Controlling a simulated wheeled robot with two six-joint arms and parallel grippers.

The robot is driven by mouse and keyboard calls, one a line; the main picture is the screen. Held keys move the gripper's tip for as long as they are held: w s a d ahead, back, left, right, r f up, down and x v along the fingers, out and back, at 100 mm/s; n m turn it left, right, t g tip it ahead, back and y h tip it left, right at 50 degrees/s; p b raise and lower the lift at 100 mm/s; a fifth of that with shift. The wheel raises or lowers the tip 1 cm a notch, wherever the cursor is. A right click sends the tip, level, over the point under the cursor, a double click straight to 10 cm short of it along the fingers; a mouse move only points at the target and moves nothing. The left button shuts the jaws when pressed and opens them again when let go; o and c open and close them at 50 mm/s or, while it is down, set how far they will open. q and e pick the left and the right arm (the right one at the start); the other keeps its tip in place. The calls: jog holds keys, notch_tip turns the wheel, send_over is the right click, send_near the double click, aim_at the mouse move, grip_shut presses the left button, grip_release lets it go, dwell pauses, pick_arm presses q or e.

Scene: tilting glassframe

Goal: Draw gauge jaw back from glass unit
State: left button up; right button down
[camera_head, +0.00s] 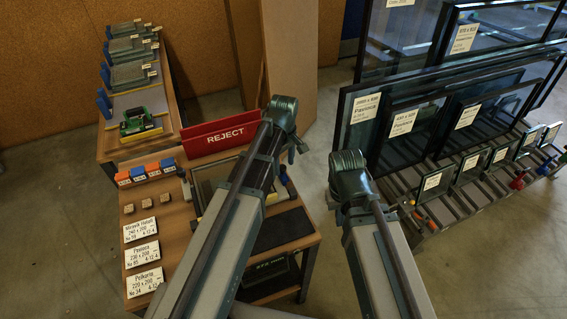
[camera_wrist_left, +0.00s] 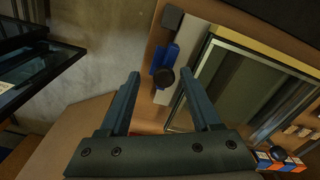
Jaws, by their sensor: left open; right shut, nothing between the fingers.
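The gauge jaw is a blue piece with a round black knob. In the left wrist view the gauge jaw (camera_wrist_left: 158,60) shows beyond and between my left fingertips, close to the edge of the glass unit (camera_wrist_left: 240,85); whether jaw and glass touch, I cannot tell. In the head view a bit of blue jaw (camera_head: 283,175) shows beside my left arm, which covers much of the glass unit (camera_head: 208,178). My left gripper (camera_wrist_left: 160,73) is open, with nothing clearly held. My right gripper (camera_head: 331,201) is shut and empty, off the bench's right side, its fingers hardly visible.
A red REJECT bin (camera_head: 222,137) stands behind the glass unit. White label cards (camera_head: 143,257) and orange and blue blocks (camera_head: 152,170) lie on the bench's left. A rack with glass panes (camera_head: 405,125) stands at the right. Bare floor (camera_head: 320,140) lies between bench and rack.

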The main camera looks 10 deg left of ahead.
aim_at(284, 167)
pick_arm(q)
notch_tip(284, 167, up, 14)
jog(key=p, duration=1.3)
jog(key=shift+p, duration=0.4)
jog(key=shift+s+f, duration=0.1)
jog(key=shift+f, duration=0.05)
jog(key=s+d+f+m+b, duration=0.2)
jog(key=s+d+m, duration=0.1)
jog(key=s+m, duration=0.4)
jog(key=s+d+f+m+y+b, duration=0.1)
jog(key=s+d+m, duration=0.3)
jog(key=s+m, duration=0.4)
jog(key=shift+s+f+b, duration=0.4)
jog(key=shift+s+b, duration=0.1)
jog(key=shift+s, duration=0.1)
